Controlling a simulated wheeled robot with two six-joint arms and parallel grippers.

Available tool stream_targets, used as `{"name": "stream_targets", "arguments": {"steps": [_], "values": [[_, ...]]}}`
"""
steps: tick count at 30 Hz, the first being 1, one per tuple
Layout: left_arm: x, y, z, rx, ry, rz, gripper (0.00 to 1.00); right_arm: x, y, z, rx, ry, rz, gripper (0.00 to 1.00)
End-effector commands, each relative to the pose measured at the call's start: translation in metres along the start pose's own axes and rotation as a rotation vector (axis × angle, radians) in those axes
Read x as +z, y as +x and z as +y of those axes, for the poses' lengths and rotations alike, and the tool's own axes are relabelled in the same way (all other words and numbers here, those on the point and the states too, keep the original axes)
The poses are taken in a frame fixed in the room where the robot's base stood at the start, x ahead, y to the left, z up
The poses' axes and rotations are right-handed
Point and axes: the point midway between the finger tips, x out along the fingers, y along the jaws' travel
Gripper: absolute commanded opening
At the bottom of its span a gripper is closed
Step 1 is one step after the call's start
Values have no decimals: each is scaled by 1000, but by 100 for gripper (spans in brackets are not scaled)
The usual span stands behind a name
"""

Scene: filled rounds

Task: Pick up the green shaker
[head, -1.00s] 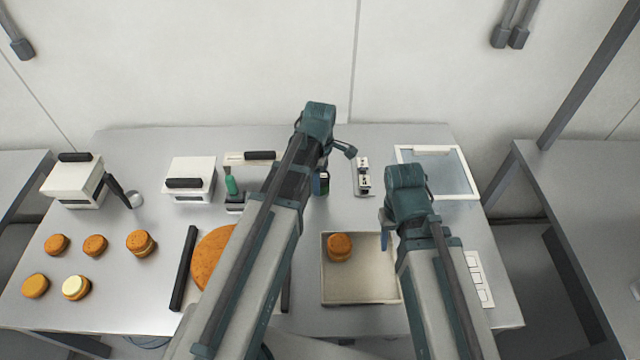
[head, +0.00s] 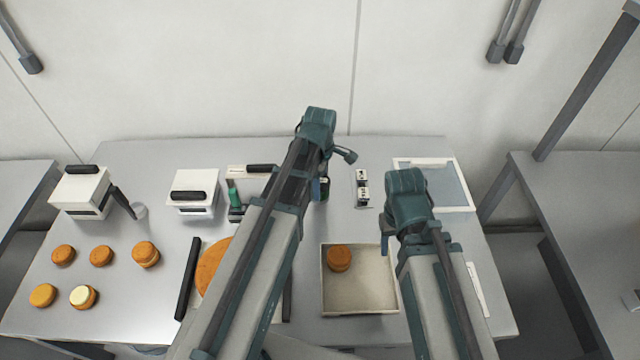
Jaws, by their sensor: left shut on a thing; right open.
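A small dark-and-green object (head: 325,188), which appears to be the green shaker, shows just right of my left forearm near the middle of the table. My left gripper (head: 321,188) is shut on it; the arm hides most of the jaws and part of the object. I cannot tell clearly whether its base touches the table. My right gripper (head: 385,243) is open and empty, beside the right side of the beige tray, mostly hidden by its own wrist.
White shakers (head: 362,188) stand right of the held object. A green bottle (head: 234,194) is left of my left arm. The beige tray (head: 360,305) holds a bun (head: 339,258). A glass-topped box (head: 437,185) is back right. Buns and white appliances fill the left.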

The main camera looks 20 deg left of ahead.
Motion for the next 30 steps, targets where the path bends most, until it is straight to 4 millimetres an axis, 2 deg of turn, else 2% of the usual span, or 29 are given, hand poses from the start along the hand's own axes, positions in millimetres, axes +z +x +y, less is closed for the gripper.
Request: {"name": "stream_targets", "arguments": {"steps": [1,6,10,15,19,22,30], "values": [[0,-16,0,0,0,0,6,1,-16,2,0,0,0,50],[0,-43,0,0,0,0,6,2,-43,4,0,-1,0,50],[0,-59,0,0,0,0,6,4,-59,6,0,0,0,50],[0,-68,0,0,0,0,6,4,-67,6,-1,2,0,50],[0,-64,0,0,0,0,6,4,-64,6,-1,3,0,50],[0,-54,0,0,0,0,6,3,-54,5,-1,2,0,50],[0,-10,0,0,0,0,6,1,-10,1,0,0,0,50]]}}
